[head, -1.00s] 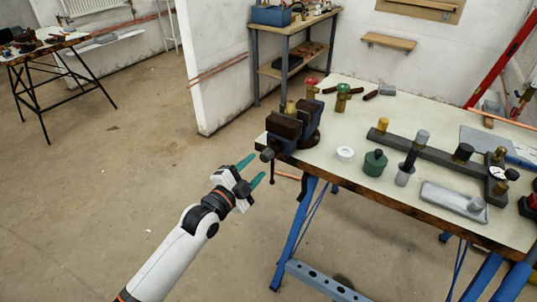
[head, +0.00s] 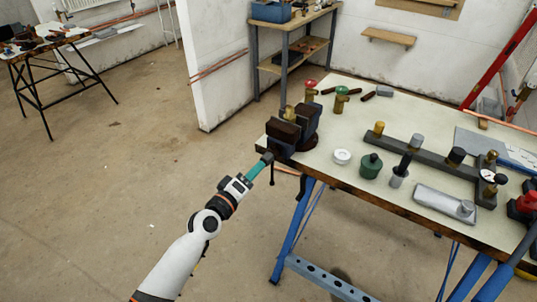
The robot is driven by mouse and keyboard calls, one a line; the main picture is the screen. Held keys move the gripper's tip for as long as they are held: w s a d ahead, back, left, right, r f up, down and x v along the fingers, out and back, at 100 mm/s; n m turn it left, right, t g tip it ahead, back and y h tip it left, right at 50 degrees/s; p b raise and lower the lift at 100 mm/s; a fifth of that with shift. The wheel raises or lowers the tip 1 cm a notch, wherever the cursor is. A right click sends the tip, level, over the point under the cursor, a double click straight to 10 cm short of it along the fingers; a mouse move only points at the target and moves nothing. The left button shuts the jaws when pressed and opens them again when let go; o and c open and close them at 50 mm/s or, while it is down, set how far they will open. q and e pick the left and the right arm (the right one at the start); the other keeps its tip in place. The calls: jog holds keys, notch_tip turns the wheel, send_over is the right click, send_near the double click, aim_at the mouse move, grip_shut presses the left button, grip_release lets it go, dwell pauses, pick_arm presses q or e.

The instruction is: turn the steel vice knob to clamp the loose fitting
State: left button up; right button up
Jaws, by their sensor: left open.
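The vice (head: 283,133), dark with brown-topped jaws, is mounted at the near left corner of the workbench. Its dark grey steel knob (head: 267,158) sticks out of the front, with a thin bar hanging below it. A brass fitting (head: 290,110) shows upright at the vice's jaws; how firmly it sits there I cannot tell. My left gripper (head: 259,167) points up and right at the knob, its teal fingertips right at it. The fingers are open but line up one behind the other, so the gap is hidden. Whether they touch the knob I cannot tell. My right gripper is not in view.
The workbench (head: 340,172) carries a white ring (head: 342,156), a green-black pot (head: 370,166), red- and green-topped brass valves, a dark manifold bar and a grey tray (head: 440,203). Blue trestle legs (head: 294,230) stand under it. The floor left of the vice is clear.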

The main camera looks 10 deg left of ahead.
aim_at(270, 156)
pick_arm(q)
jog(key=n, duration=0.5)
jog(key=x, duration=0.5)
dwell(0.4)
jog(key=shift+c, duration=0.4)
